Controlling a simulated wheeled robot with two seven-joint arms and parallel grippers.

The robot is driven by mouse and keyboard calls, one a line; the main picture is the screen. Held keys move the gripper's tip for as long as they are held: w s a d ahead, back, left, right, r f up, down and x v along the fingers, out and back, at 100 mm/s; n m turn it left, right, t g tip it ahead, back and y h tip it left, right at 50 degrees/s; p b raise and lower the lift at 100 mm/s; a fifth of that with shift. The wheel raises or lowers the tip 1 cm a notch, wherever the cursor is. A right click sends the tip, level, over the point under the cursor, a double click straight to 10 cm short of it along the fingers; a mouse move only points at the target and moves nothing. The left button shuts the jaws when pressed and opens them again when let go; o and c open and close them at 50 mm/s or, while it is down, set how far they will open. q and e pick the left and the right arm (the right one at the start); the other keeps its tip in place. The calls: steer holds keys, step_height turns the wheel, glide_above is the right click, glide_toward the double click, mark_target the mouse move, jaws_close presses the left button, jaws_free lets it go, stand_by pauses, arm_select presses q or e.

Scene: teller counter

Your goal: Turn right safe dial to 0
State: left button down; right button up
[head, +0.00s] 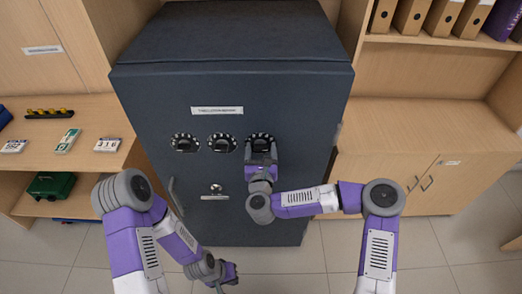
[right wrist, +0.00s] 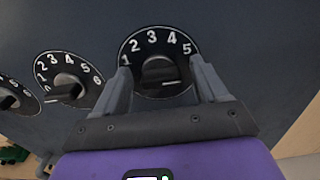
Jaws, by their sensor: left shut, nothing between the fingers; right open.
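The right safe dial (head: 260,136) is the rightmost of three black dials with white numbers on the dark safe front. In the right wrist view the right dial (right wrist: 153,42) shows 1 to 5 along its top; its 0 and the mark it points at cannot be made out. My right gripper (right wrist: 160,76) is open, its fingers on either side of the dial's knob (right wrist: 158,70); I cannot tell if they touch it. In the head view my right gripper (head: 261,150) covers the dial's lower part. My left gripper (head: 231,277) is shut and empty, low before the safe.
The middle dial (head: 221,142) and left dial (head: 185,142) sit close to the left. Wooden shelves with number cards (head: 107,145) stand left, a cabinet (head: 400,175) right. The tiled floor in front is clear.

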steer(key=c, duration=1.1)
steer(key=shift+o, duration=0.2)
